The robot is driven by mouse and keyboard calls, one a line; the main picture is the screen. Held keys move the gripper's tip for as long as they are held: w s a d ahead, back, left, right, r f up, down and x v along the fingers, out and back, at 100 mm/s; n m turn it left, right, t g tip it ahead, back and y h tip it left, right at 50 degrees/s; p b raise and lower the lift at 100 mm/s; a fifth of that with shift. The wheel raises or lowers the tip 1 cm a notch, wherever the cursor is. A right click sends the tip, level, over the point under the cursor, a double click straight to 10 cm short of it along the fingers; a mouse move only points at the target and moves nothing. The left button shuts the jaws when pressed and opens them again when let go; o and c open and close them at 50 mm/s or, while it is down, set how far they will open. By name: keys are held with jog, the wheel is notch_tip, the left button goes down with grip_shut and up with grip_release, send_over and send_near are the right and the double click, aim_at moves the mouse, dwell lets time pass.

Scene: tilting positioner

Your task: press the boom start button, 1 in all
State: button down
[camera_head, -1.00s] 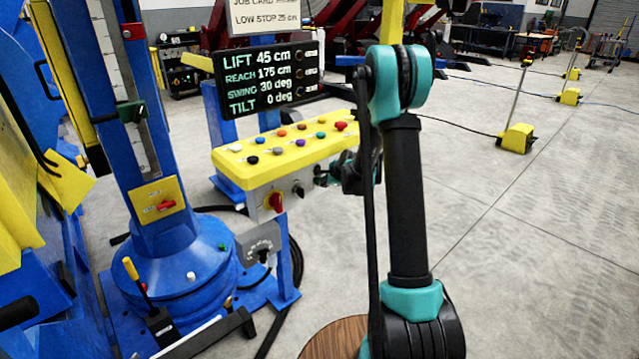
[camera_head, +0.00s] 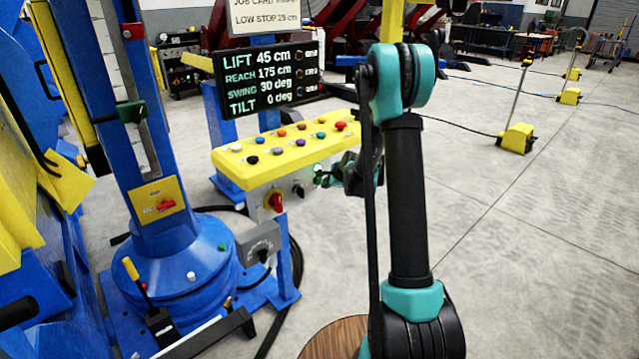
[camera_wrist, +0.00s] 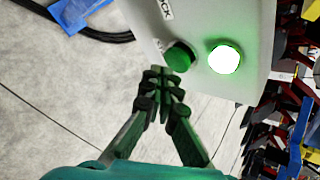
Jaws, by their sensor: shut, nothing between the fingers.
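A dark green round button (camera_wrist: 181,57) sits on the pale front face of the control box, and the wrist view shows it close up. Beside it a round lamp (camera_wrist: 224,59) glows white-green and tints the face around it. My gripper (camera_wrist: 160,76) is shut and empty, its tips at the lower left edge of the green button in that view. I cannot tell whether they touch it. In the head view my gripper (camera_head: 326,179) is small at the box's right front, partly hidden by my own arm. A label beside the button is partly hidden.
The control box's yellow top (camera_head: 260,158) carries several coloured buttons. A red rotary switch (camera_head: 276,201) is on its front. The display (camera_head: 267,79) reads lift 45, reach 175, swing 30, tilt 0.

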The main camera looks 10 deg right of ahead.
jog(key=shift+s+d, duration=0.15)
jog(key=shift+s+d, duration=0.7)
jog(key=shift+s, duration=0.3)
jog(key=shift+s+d, duration=0.7)
jog(key=shift+s, duration=0.3)
jog(key=s+d+r+n+g+h, duration=0.1)
jog(key=s+n, duration=0.8)
jog(key=s, duration=1.1)
jog(key=s+d+r+n+g+h, duration=0.2)
jog(key=s+n, duration=0.7)
jog(key=s, duration=1.1)
jog(key=shift+r+n+g+h, duration=0.3)
jog(key=shift+r+n+g, duration=0.1)
jog(key=shift+r+g, duration=0.15)
